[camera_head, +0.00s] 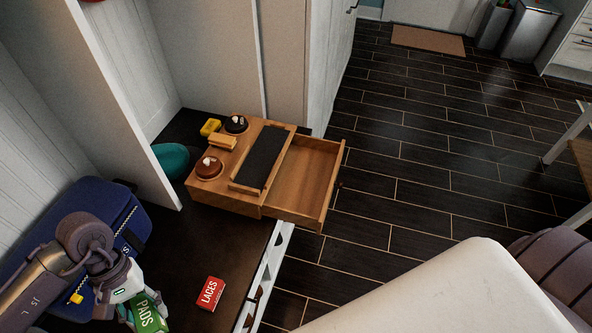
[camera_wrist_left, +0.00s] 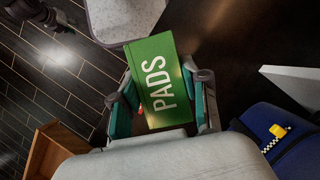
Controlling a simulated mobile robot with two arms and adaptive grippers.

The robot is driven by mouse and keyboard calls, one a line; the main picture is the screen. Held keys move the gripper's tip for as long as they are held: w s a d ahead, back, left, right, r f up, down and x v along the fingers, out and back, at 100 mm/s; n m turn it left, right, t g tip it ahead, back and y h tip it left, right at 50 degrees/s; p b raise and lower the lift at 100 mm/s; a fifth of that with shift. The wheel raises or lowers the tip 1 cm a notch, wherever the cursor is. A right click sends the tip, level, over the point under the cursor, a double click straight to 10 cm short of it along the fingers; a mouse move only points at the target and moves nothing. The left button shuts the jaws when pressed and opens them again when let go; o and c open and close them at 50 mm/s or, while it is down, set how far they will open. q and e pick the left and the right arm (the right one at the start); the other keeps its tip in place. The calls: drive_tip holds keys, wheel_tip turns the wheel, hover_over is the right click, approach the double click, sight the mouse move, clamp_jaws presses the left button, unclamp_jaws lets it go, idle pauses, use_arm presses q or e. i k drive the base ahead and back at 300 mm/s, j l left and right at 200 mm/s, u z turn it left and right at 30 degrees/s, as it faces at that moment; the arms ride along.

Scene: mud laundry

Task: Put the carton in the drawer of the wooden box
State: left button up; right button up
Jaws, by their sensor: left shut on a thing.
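A green carton (camera_head: 148,314) marked PADS is held by my left gripper (camera_head: 137,307) at the lower left of the head view. In the left wrist view the green carton (camera_wrist_left: 157,82) sits between the two fingers of my left gripper (camera_wrist_left: 165,103), which is shut on it. The wooden box (camera_head: 223,194) stands on the dark bench top, up and to the right of the gripper. Its drawer (camera_head: 304,183) is pulled out to the right and looks empty inside. A corner of wood shows at the lower left of the wrist view. My right gripper is not in view.
A red carton (camera_head: 210,293) marked LACES lies on the bench (camera_head: 190,250) between gripper and box. A blue bag (camera_head: 70,215) is beside my left arm. Round items and a yellow one (camera_head: 210,127) are on or by the box. A teal bowl (camera_head: 171,159) is behind it.

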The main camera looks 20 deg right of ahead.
sight(310, 183)
drive_tip(key=i+l+u, duration=0.35)
drive_tip(key=l, duration=0.85)
drive_tip(key=l+u, duration=0.35)
drive_tip(key=l, duration=0.9)
drive_tip(key=l+u, duration=0.35)
drive_tip(key=l, duration=0.95)
